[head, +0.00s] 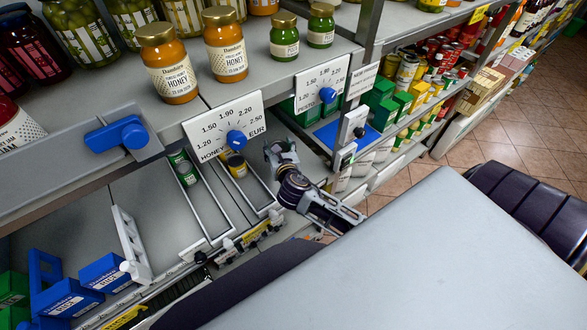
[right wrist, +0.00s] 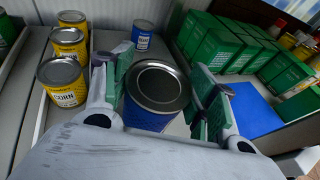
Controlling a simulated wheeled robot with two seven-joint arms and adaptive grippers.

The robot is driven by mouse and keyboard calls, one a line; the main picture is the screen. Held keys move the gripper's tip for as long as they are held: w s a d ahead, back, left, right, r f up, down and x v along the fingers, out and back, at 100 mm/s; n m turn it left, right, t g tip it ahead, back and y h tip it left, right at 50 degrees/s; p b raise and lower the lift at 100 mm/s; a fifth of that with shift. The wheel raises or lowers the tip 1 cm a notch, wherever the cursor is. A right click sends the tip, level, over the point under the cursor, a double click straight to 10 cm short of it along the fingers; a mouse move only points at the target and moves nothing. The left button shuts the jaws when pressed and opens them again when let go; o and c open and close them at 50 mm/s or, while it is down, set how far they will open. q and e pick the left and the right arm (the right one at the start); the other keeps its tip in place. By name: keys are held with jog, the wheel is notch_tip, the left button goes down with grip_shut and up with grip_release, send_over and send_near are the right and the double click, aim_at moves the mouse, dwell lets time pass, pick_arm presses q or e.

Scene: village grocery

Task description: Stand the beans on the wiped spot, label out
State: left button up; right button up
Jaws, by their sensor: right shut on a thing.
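A blue can with a grey metal lid (right wrist: 158,88), which I take as the beans, stands between the fingers of my right gripper (right wrist: 160,95) in the right wrist view. The gripper is shut on it, one finger on each side. No lettering on this can shows, so I cannot tell which way its label faces. In the head view my right gripper (head: 282,155) reaches in under the upper shelf and the can is hidden. A second blue can (right wrist: 142,35) stands farther back. I cannot tell which part of the shelf is the wiped spot. My left gripper is out of view.
Several yellow corn cans (right wrist: 62,82) stand in a lane at left, behind a divider. Green boxes (right wrist: 215,45) and a blue flat surface (right wrist: 244,108) lie to the right. The upper shelf with honey jars (head: 227,45) and a price dial (head: 237,139) overhangs the lanes.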

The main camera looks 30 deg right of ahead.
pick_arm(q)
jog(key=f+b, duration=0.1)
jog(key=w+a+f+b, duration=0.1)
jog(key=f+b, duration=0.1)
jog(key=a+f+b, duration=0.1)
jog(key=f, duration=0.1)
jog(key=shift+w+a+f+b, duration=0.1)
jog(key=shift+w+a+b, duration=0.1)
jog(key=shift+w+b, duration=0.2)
pick_arm(e)
jog(key=w+d+r+m+g+h, duration=0.1)
jog(key=d+m+g+h, duration=0.5)
jog(key=m+g+h, duration=0.1)
jog(key=shift+d+r+m+h, duration=0.3)
jog(key=shift+m+h, duration=0.3)
jog(key=shift+m, duration=0.3)
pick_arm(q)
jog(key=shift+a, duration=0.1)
pick_arm(e)
jog(key=shift+w, duration=0.1)
